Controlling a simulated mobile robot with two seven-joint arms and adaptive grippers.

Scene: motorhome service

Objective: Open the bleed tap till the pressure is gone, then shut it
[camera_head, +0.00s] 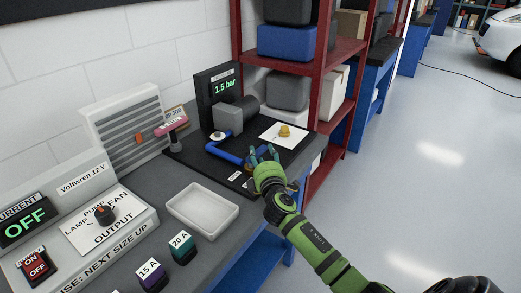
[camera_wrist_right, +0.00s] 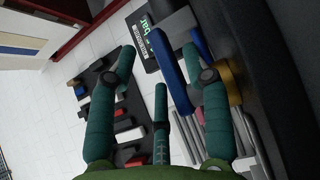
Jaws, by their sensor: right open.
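The pressure display (camera_head: 224,87) reads 1.5 bar on a dark upright panel at the back of the bench. A grey pump block (camera_head: 228,120) stands before it, and a blue pipe (camera_head: 224,153) runs from it toward my right gripper (camera_head: 264,153). That gripper is open at the pipe's right end and hides most of the tap there. In the wrist view a blue bar (camera_wrist_right: 174,72), seemingly the tap's lever, lies between the spread green fingers. A brass part (camera_wrist_right: 233,80) shows behind the right finger. I cannot tell whether fingers touch the bar. My left gripper is out of view.
A yellow knob-like piece (camera_head: 284,131) sits on a white card right of the pump. A white tray (camera_head: 202,210) and a pink-topped stand (camera_head: 172,127) are to the left. A red shelf rack (camera_head: 325,100) stands close behind on the right.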

